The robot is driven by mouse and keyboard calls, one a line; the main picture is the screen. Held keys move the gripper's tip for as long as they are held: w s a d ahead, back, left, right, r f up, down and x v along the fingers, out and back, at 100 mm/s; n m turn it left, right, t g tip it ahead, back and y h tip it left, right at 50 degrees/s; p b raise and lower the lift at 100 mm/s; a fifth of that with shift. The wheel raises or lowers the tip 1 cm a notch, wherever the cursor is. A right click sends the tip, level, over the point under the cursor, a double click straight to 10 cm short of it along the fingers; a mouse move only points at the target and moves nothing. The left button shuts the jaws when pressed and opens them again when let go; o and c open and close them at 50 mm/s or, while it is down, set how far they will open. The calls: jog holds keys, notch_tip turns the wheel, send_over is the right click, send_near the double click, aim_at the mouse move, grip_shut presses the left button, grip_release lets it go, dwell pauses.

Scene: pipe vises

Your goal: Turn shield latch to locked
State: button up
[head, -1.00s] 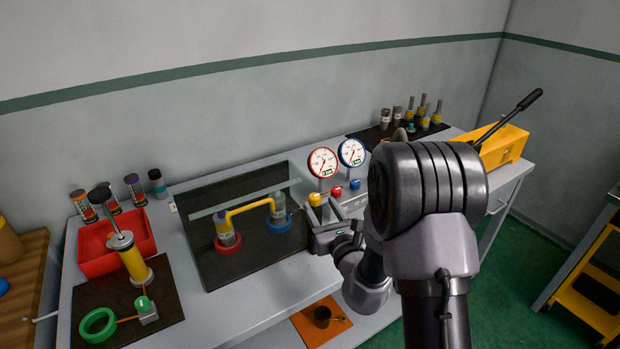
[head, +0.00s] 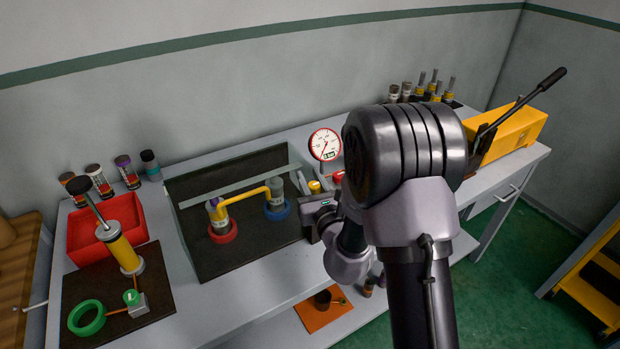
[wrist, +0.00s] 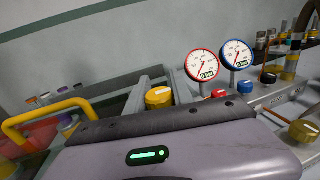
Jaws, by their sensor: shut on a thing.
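The shield is a pale clear panel (head: 235,186) with a yellow handle (head: 245,191), over a dark tray on the bench. The handle also shows at the left in the wrist view (wrist: 40,116). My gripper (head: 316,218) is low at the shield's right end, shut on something. Its body with a green light fills the bottom of the wrist view and hides the fingertips. The shield latch itself is hidden, so its angle cannot be told. A yellow knob (wrist: 158,97) shows just beyond my gripper; it also shows in the head view (head: 315,187).
Two gauges, red-rimmed (wrist: 202,64) and blue-rimmed (wrist: 237,54), stand behind my gripper, with a red knob (wrist: 219,95) and a blue knob (wrist: 245,87) below them. Another yellow knob (wrist: 303,131) is at the right. A red bin (head: 104,228) and hand pump (head: 119,247) stand left.

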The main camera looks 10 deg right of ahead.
grip_shut()
